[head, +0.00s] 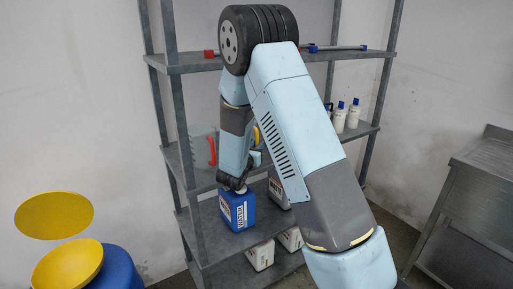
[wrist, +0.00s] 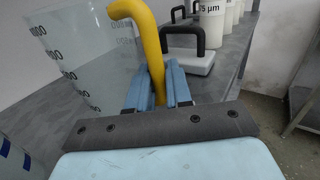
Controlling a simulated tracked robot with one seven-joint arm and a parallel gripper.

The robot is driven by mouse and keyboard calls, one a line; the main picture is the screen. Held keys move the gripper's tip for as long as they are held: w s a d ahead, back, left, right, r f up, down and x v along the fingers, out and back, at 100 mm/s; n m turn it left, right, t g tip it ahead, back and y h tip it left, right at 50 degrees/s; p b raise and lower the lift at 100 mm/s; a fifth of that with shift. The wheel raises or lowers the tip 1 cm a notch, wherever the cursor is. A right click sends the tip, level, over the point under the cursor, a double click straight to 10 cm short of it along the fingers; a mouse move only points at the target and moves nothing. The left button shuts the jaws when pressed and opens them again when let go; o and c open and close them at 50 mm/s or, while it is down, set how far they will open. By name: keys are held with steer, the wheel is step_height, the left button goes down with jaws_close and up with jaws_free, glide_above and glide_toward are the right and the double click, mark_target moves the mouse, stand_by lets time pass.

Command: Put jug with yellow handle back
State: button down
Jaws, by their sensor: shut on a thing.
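The jug with the yellow handle (wrist: 85,50) fills the left of the wrist view, clear with dark volume marks. Its yellow handle (wrist: 148,40) comes down between the two blue fingers of my gripper (wrist: 158,84), which is shut on it. In the head view a bit of yellow handle (head: 257,134) shows at the middle shelf behind my arm, which hides most of the jug and the fingers. The jug looks upright. I cannot tell whether its base touches the shelf.
The jug with the red handle (head: 212,151) stands left on the middle shelf (head: 358,131). White bottles (head: 353,113) stand at its right. A blue water canister (head: 238,210) is on the shelf below. In the wrist view, a white container with a black handle (wrist: 188,60) is behind the fingers.

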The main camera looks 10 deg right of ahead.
steer(key=c, duration=1)
jaws_free()
steer(key=shift+c, duration=0.2)
steer(key=v, duration=1.2)
steer(key=s+d+r+m+g, duration=0.6)
steer(key=s+d+m, duration=0.2)
steer(key=s, duration=0.1)
steer(key=s+d+r+m+g, duration=0.5)
steer(key=s+d+m+g, duration=0.2)
steer(key=s+d+m, duration=0.15)
steer(key=s+a+r+m+t+y, duration=0.2)
steer(key=s+a+r+m+y, duration=0.2)
steer(key=s+m+y, duration=0.1)
steer(key=s+a+r+m+t+y, duration=0.1)
steer(key=s+a+r+m+y, duration=0.2)
steer(key=s+m, duration=0.4)
steer(key=shift+s+a+r+t+y, duration=0.45)
steer(key=shift+s+y, duration=0.95)
steer(key=shift+s, duration=0.3)
